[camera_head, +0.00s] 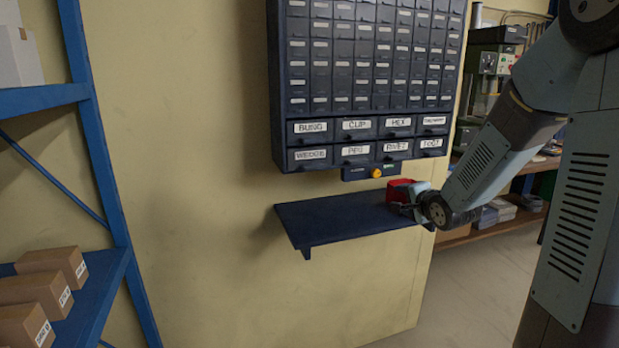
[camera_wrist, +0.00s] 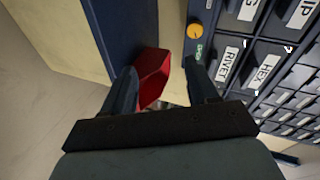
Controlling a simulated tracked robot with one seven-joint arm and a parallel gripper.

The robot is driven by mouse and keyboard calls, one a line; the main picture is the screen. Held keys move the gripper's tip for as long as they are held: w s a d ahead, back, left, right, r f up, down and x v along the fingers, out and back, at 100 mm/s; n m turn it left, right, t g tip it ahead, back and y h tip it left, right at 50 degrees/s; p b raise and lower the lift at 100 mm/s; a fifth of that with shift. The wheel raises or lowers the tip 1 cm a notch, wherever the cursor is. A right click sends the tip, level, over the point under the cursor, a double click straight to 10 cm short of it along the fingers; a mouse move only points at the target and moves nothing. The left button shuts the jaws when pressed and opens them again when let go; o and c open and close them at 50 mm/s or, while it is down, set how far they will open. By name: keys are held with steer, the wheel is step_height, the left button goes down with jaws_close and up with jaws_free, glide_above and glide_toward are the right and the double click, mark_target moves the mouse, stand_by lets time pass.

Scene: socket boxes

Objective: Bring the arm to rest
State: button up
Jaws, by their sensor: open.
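My gripper (camera_head: 408,208) is at the right end of the dark blue shelf (camera_head: 335,218), below the drawer cabinet (camera_head: 363,75). A small red box (camera_head: 398,187) is on or just above that end of the shelf, right at my gripper. In the wrist view my gripper (camera_wrist: 162,78) has its two fingers apart. The red box (camera_wrist: 153,72) shows between them, close to the left finger. I cannot tell whether a finger touches it. The gripper's near side partly hides the box in the head view.
A yellow knob (camera_head: 376,173) sits under the labelled drawers, close above the red box. A blue rack (camera_head: 100,290) with several cardboard boxes (camera_head: 55,262) stands at the left. A workbench with a machine (camera_head: 490,65) is behind my arm. The left part of the shelf is bare.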

steer(key=s+a+r+n+g, duration=0.1)
steer(key=s+r+n+g, duration=0.1)
steer(key=s, duration=0.9)
steer(key=s+a+r+n+g+h, duration=0.1)
steer(key=s+r+n+g, duration=0.2)
steer(key=s+n, duration=0.4)
steer(key=s+a+r+n+g+h, duration=0.1)
steer(key=s+r+n+g, duration=0.2)
steer(key=s, duration=1.2)
steer(key=shift+s+a+r+n, duration=0.3)
steer(key=shift+r+n, duration=0.35)
steer(key=shift+n, duration=0.15)
